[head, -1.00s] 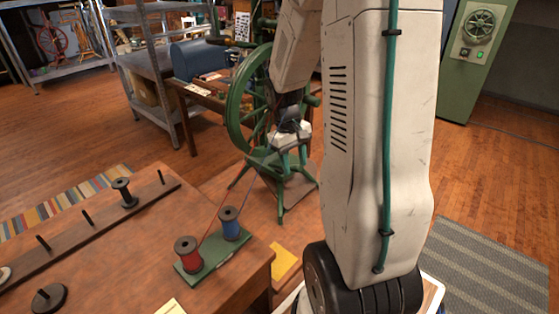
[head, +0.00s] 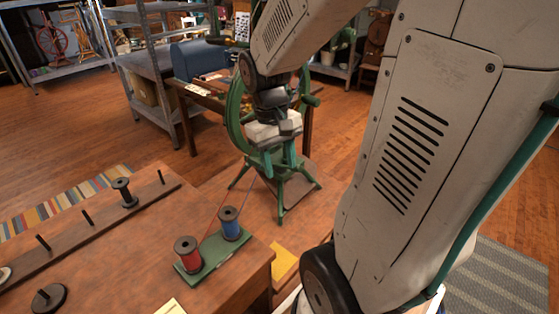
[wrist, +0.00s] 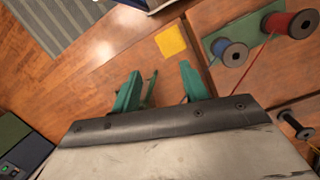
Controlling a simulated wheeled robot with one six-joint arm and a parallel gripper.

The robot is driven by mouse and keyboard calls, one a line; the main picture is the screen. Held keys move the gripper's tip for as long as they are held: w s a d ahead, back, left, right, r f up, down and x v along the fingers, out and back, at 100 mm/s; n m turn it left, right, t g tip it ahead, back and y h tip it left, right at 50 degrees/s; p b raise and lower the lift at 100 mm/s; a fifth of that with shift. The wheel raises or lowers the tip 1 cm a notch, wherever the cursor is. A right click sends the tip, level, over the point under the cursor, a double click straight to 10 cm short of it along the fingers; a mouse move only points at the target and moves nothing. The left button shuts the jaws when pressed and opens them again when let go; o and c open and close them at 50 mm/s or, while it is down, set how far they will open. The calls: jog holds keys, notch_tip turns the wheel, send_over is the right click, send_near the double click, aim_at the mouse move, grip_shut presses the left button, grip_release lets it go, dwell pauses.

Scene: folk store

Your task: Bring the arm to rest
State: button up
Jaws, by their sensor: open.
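My gripper (head: 275,160) is in front of the green spinning wheel (head: 235,115) in the head view and hides part of it. In the wrist view its two green fingers (wrist: 162,88) stand apart with nothing between them. Below the fingers are the wooden floor and a yellow sheet (wrist: 171,40). My arm is bent, with its upper links across the right half of the head view.
A red spool (head: 188,254) and a blue spool (head: 230,223) stand on a green base on the wooden table (head: 120,225), threads running toward the wheel. A peg rack (head: 70,236) is at left. A blue box (head: 195,58) sits behind. Open floor lies at left.

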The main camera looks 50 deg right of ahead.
jog(key=shift+s, duration=0.1)
dwell(0.5)
jog(key=s+a+r+n+t, duration=0.2)
jog(key=s+a+r, duration=0.6)
jog(key=a, duration=0.4)
jog(key=shift+s+a+n+t, duration=0.2)
jog(key=shift+s+n+t, duration=0.15)
jog(key=shift+t, duration=0.35)
jog(key=shift+d+r, duration=0.1)
